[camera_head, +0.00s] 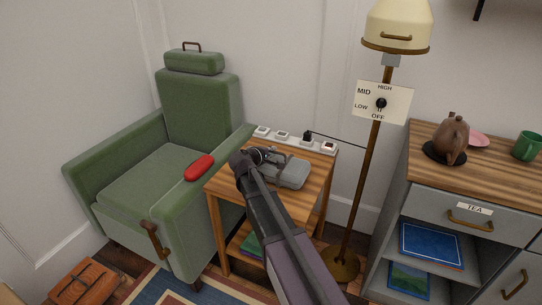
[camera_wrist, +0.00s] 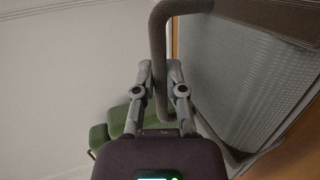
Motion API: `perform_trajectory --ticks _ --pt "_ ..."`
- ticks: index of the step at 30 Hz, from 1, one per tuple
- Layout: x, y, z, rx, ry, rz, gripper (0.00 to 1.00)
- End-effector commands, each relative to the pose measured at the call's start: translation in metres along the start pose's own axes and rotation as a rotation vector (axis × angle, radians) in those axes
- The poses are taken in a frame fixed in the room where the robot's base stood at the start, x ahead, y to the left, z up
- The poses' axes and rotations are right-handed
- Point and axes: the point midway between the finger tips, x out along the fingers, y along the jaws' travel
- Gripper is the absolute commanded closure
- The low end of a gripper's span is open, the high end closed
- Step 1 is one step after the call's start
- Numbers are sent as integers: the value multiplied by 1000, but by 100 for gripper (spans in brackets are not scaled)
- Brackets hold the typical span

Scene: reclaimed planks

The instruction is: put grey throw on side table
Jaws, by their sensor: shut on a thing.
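The grey throw (camera_head: 290,173) is a folded grey bundle over the wooden side table (camera_head: 312,199), beside the green armchair. My gripper (camera_head: 262,157) reaches in from the front and is at the throw's left end. In the wrist view the two fingers (camera_wrist: 164,82) are shut on a thick grey loop of the throw, whose ribbed grey side (camera_wrist: 262,82) fills the right. I cannot tell whether the throw rests on the tabletop or hangs just above it. My arm hides part of the table's front.
A power strip (camera_head: 295,139) runs along the table's back edge. A red case (camera_head: 199,168) lies on the armchair (camera_head: 150,178). A floor lamp (camera_head: 369,170) stands right of the table. A cabinet (camera_head: 440,187) holds a teapot (camera_head: 452,137) and a green mug (camera_head: 526,146).

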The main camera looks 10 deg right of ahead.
Motion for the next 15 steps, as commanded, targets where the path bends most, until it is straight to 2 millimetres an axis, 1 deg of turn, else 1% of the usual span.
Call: perform_trajectory --ticks 8,13,14,15 --pt "0 0 0 -1 0 1 100" --pt "2 -3 0 0 0 1 100" --pt "1 -2 0 0 0 0 76" --pt "1 -2 0 0 0 0 64"
